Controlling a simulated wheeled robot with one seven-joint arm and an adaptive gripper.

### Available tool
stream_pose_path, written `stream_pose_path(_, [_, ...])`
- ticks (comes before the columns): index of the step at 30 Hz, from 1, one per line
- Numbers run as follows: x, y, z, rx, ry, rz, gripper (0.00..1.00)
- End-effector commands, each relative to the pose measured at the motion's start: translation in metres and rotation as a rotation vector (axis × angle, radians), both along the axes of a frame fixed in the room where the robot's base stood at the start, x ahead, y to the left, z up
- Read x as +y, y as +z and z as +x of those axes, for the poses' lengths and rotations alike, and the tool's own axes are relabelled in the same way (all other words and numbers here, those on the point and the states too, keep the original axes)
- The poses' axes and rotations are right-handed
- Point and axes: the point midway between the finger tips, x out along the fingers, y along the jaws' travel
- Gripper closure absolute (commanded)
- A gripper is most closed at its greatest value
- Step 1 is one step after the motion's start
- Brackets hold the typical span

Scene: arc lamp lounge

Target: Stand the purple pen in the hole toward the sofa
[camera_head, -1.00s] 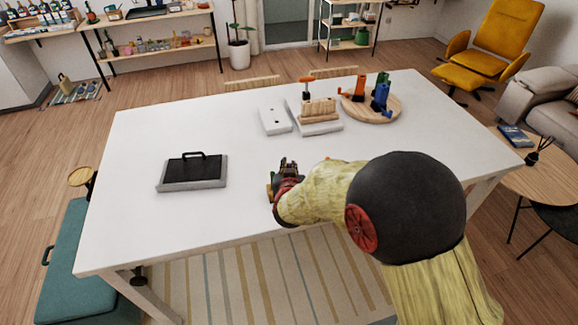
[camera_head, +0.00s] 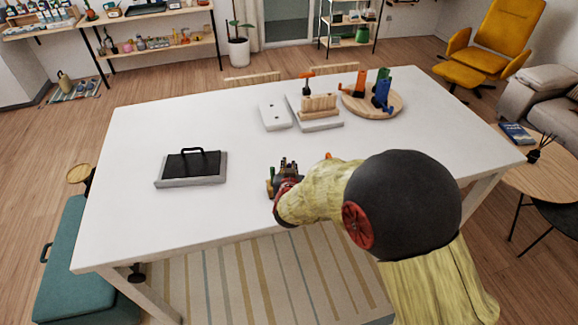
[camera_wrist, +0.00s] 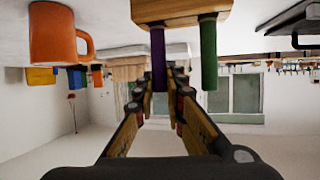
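The wrist view is upside down. The purple pen (camera_wrist: 158,58) stands in a wooden block (camera_wrist: 182,12) at the top, next to a green pen (camera_wrist: 208,55). My gripper (camera_wrist: 162,78) has its two fingers on either side of the purple pen, with a narrow gap between them; contact is unclear. In the head view my gripper (camera_head: 287,166) is low over the table's near side, at the small block (camera_head: 271,191), where the purple pen is hidden. The hole toward the sofa cannot be made out. The sofa (camera_head: 530,100) is at the right edge.
An orange mug (camera_wrist: 52,35) stands near the block. The white table (camera_head: 225,130) holds a black-lidded grey case (camera_head: 191,170), a white plate with holes (camera_head: 275,117), a rack on a grey base (camera_head: 320,108) and a round wooden board (camera_head: 392,104).

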Motion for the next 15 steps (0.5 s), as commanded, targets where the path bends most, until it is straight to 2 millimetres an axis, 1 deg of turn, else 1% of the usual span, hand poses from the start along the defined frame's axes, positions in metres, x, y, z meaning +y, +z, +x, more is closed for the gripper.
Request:
stream_pose_path(2, [0.0000, 0.0003, 0.0001, 0.000, 0.000, 0.000, 0.84])
stream_pose_path(11, [0.0000, 0.0004, 0.0001, 0.000, 0.000, 0.000, 0.67])
stream_pose_path(15, [0.0000, 0.0004, 0.0001, 0.000, 0.000, 0.000, 0.67])
